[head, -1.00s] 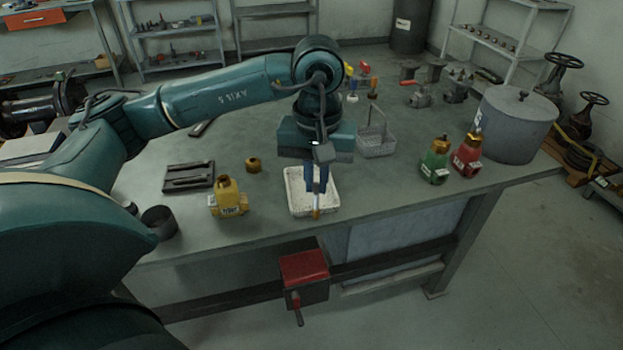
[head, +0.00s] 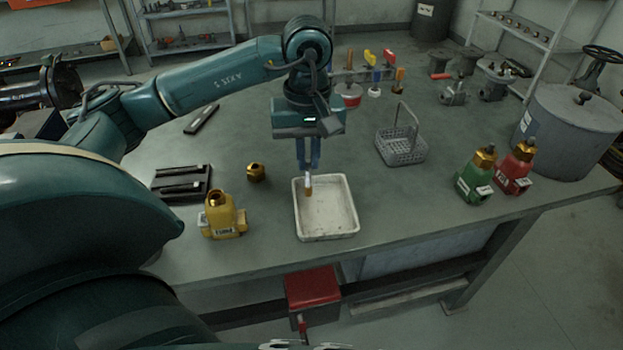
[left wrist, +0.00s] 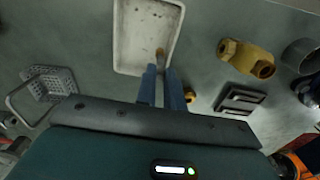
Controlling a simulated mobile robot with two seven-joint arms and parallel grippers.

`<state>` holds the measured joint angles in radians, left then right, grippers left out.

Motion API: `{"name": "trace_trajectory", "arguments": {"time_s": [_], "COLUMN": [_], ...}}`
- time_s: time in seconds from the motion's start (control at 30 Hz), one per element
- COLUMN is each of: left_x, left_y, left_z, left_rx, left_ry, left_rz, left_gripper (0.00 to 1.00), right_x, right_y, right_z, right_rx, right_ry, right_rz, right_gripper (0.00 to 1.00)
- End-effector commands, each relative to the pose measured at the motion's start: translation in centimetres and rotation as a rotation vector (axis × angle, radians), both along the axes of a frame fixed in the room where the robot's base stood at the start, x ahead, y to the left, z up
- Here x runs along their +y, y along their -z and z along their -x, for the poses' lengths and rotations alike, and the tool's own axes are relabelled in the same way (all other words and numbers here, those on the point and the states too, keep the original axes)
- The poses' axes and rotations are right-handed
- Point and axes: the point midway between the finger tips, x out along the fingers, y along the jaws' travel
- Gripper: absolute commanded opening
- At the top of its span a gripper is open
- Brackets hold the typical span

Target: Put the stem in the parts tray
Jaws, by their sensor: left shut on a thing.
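The stem (head: 308,184) is a thin, pale rod with a brass-coloured end. My left gripper (head: 308,167) is shut on it and points down, with the stem hanging below the fingers. The white, shallow parts tray (head: 335,212) lies on the bench. In the head view the stem's lower end overlaps the tray's far left part; I cannot tell its exact height. In the left wrist view, the fingers (left wrist: 160,85) and the brass end of the stem (left wrist: 160,52) show against one end of the tray (left wrist: 140,40). My right gripper is not in view.
A yellow valve body (head: 222,217) and a brass nut (head: 256,172) stand left of the tray, near a dark rack (head: 181,184). A grey wire basket (head: 402,150), green (head: 476,178) and red (head: 515,170) valves and a big grey pot (head: 570,130) stand right.

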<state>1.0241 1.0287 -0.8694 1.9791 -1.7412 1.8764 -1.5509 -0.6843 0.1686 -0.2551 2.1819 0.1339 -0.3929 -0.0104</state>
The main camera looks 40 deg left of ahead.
Motion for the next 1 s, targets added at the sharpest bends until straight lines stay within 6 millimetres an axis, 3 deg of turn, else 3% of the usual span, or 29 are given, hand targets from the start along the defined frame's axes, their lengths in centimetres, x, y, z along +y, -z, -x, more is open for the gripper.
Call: {"name": "trace_trajectory", "arguments": {"time_s": [0.4,0.77,0.8,1.0], "left_x": [0.0,0.0,0.0,0.0], "left_y": [4.5,5.2,5.2,5.1], "left_z": [0.0,0.0,0.0,0.0], "left_rx": [0.001,-0.002,-0.002,-0.002], "left_ry": [0.000,0.000,0.000,0.000], "left_rz": [-0.001,-0.001,-0.001,-0.001], "left_gripper": [0.00,0.00,0.11,0.27], "right_x": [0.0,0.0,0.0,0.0], "right_y": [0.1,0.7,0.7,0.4], "right_z": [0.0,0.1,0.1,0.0], "right_rx": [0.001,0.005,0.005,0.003], "right_ry": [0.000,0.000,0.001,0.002], "right_rz": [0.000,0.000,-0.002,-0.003], "right_gripper": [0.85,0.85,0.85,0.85]}}
